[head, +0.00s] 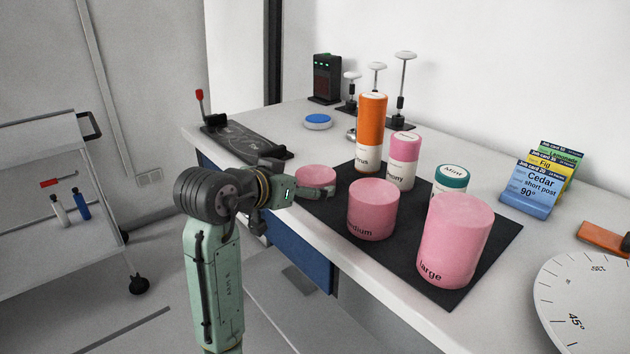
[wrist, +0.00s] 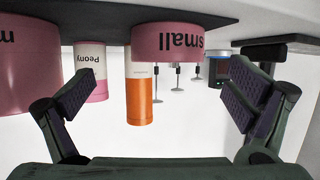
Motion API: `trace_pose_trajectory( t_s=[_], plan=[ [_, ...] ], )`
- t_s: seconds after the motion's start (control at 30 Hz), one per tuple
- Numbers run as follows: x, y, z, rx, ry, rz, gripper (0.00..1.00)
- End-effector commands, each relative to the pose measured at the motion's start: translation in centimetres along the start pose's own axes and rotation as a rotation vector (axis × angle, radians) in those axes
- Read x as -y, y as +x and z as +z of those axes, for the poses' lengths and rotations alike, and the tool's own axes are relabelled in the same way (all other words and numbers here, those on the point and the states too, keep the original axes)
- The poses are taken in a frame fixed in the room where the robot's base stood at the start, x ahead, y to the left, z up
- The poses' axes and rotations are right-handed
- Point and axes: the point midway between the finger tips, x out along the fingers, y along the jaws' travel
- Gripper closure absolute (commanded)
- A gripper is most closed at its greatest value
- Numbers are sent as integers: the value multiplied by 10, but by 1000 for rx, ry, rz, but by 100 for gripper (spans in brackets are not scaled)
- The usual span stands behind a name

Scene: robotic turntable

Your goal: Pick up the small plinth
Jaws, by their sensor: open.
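The small plinth (head: 316,177) is a low pink cylinder at the near-left end of the black mat (head: 410,253). In the wrist view, which is upside down, the small plinth (wrist: 168,43) shows its "small" label at the top. My gripper (head: 293,191) is open at the near-left side of the small plinth. In the wrist view its two dark pads stand wide apart, and the plinth lies ahead between their lines. The head view does not show clearly whether a finger touches it.
The medium plinth (head: 372,208) and large plinth (head: 455,240) stand to the right. An orange canister (head: 370,135), a pink Peony canister (head: 403,162) and a teal-topped Mint one (head: 451,178) stand behind. A black board (head: 245,142) lies left; job cards (head: 535,185) and a dial (head: 590,300) lie right.

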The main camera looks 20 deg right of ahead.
Motion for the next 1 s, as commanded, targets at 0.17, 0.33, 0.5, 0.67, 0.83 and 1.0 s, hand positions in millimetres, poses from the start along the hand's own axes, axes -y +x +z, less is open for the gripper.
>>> trace_pose_trajectory(
  t_s=[0.17, 0.33, 0.5, 0.67, 0.83, 1.0],
  plan=[
    [1, 18, 0, 0, -1, -1, 2],
    [4, 33, -5, 0, -2, -1, 2],
    [7, 60, -8, 1, -2, -1, 2],
    [8, 71, -7, -2, -1, -4, 2],
    [8, 72, -6, -3, -1, -5, 2],
    [8, 72, -7, -3, -1, -4, 11]
  ],
)
